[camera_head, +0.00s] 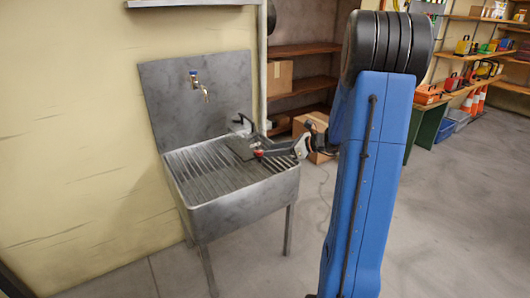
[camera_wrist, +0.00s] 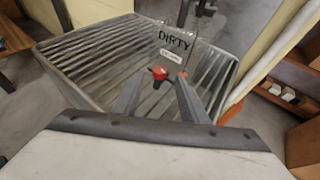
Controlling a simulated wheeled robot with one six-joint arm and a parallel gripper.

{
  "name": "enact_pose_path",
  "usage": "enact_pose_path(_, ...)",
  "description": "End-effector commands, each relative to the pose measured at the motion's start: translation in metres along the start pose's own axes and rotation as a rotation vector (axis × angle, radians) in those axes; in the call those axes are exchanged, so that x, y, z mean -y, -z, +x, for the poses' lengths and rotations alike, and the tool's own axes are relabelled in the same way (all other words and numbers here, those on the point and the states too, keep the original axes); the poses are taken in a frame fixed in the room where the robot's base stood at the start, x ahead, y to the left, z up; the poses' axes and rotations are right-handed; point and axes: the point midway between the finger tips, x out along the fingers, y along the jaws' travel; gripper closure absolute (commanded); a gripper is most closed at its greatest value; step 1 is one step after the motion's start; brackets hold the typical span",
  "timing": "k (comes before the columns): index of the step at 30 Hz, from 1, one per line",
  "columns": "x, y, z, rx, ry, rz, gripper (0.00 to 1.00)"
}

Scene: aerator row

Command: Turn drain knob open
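The drain knob is a small red knob (camera_wrist: 159,73) that shows in the wrist view in front of the sink basin. In the head view a small red spot (camera_head: 258,153) shows at the end of my arm over the sink, probably the same knob. My gripper (camera_wrist: 161,77) is open, with its two grey fingers apart and the knob showing between their tips. I cannot tell whether either finger touches it. In the head view my gripper (camera_head: 265,152) reaches over the right side of the metal sink (camera_head: 243,202).
A plate marked DIRTY (camera_wrist: 174,40) stands behind the knob. A wall tap (camera_head: 200,86) is above the sink, and a dark faucet (camera_head: 242,121) is at its back. Cardboard boxes (camera_head: 279,78) and shelves stand behind. The floor at right is clear.

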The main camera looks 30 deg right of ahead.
Motion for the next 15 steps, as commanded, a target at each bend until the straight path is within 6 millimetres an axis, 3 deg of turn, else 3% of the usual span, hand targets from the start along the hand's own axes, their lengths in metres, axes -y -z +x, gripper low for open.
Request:
enact_pose_path(6,-0.001,0.000,0.032,0.000,-0.003,-0.001,0.60)
enact_pose_path(15,0.000,0.000,0.048,0.000,0.000,-0.001,0.60)
